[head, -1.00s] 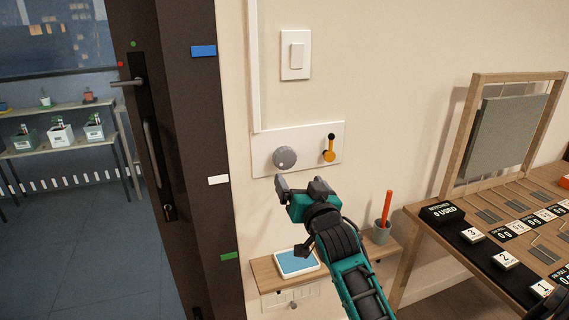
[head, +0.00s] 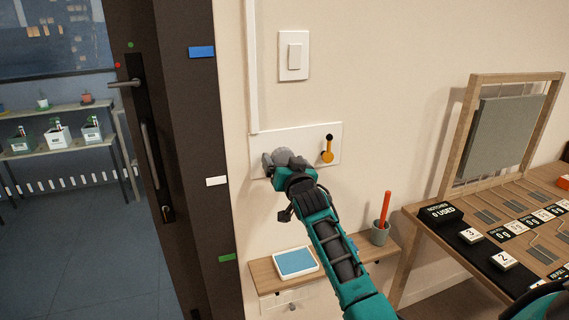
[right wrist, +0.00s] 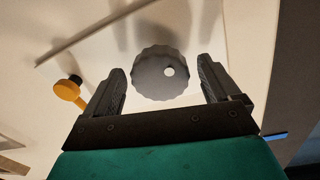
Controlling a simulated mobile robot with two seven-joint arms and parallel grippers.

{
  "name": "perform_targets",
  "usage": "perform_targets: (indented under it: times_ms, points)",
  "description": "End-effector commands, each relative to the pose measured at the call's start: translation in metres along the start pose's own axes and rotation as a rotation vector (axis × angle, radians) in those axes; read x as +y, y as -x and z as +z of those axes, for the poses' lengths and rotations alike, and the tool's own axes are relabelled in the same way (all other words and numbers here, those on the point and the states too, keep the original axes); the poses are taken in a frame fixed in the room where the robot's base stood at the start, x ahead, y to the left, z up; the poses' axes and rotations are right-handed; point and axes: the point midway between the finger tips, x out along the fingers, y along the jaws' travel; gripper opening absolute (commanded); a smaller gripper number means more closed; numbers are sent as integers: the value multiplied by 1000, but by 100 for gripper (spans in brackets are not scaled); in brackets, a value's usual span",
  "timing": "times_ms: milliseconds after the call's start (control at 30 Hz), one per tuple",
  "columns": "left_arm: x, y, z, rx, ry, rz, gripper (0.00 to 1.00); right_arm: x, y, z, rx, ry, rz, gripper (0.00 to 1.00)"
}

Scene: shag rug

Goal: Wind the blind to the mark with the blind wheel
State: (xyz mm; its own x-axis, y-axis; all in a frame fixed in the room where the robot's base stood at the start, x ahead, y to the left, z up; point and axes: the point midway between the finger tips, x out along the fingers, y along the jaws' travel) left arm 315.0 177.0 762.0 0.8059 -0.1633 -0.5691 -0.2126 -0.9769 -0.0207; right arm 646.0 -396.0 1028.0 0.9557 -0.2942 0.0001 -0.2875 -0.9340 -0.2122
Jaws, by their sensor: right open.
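The blind wheel, a grey scalloped knob (head: 283,154), is mounted at the left of a white wall plate (head: 312,143). In the right wrist view the knob (right wrist: 160,72) has a pale dot right of its centre. My right gripper (head: 279,166) is in front of the knob and partly hides it in the head view. Its jaws are open, with one finger to each side of the knob in the wrist view and a visible gap on both sides. I cannot pick out the blind or its mark for certain. My left gripper is not in view.
A yellow lever (head: 327,152) sits on the same plate, right of the knob. A light switch (head: 294,56) is above. Below, a small shelf (head: 335,262) holds a blue-topped tablet (head: 295,262) and a cup (head: 380,233). A dark door frame (head: 170,120) stands left.

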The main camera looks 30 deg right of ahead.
Motion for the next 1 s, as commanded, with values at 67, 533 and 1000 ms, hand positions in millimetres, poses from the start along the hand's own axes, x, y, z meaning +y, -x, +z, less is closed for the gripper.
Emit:
perform_targets:
  times_ms: [67, 533, 1000]
  points:
    - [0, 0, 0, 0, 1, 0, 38, 0, 0, 0, 0, 0, 0, 90]
    - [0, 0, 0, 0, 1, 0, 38, 0, 0, 0, 0, 0, 0, 49]
    - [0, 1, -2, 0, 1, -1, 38, 0, 0, 0, 1, 43, 0, 34]
